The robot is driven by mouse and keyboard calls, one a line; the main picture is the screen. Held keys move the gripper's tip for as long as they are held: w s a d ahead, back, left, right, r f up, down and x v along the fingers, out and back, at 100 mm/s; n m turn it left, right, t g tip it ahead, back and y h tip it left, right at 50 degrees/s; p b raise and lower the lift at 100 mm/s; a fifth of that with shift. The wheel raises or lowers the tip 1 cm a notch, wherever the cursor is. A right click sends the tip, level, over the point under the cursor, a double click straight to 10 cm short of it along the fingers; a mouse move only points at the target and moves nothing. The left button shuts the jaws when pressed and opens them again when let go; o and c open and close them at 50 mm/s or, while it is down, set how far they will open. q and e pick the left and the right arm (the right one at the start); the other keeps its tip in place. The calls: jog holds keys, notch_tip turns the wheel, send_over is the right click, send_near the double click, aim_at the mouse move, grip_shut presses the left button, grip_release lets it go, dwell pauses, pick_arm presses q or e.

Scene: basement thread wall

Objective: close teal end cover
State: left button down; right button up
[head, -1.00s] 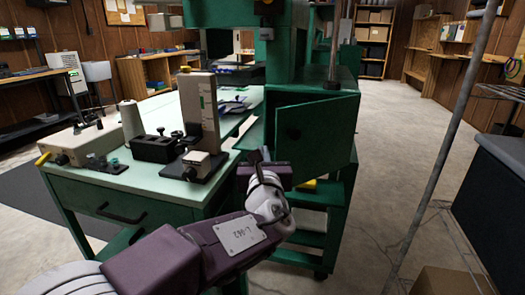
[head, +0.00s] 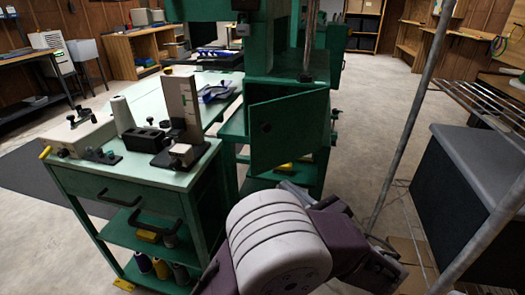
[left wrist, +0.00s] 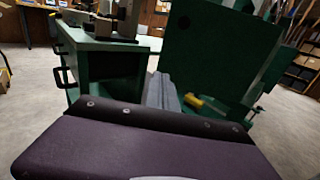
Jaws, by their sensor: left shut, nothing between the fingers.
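The teal end cover (head: 290,132) is a flat dark green panel with a round dark spot on its left part. It stands ajar on the end of the green machine, its left edge swung out toward me, with a dark gap behind its top. It also fills the upper right of the left wrist view (left wrist: 222,45). My left gripper (head: 293,190) is shut and empty, low and in front of the cover, partly hidden by my arm. In the left wrist view its grey fingers (left wrist: 163,92) point forward, left of and below the cover, with no clear contact. My right gripper is not seen.
A green worktable (head: 130,185) with a drawer and a block fixture stands to the left. Yellow items lie on a low shelf below the cover. A grey pole and wire shelf (head: 480,100) stand at the right. Open floor (head: 365,130) lies between machine and shelf.

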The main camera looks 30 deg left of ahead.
aim_at(252, 155)
pick_arm(q)
jog(key=b+x, duration=0.3)
jog(key=x, duration=0.3)
jog(key=b+x, duration=0.3)
jog(key=x, duration=0.3)
jog(key=shift+w+a+f, duration=0.25)
jog(key=shift+w+a, duration=0.05)
jog(key=shift+w+a+r+b, duration=0.15)
jog(key=shift+w+a+b, duration=0.2)
jog(key=shift+a, duration=0.15)
jog(key=shift+a, duration=0.1)
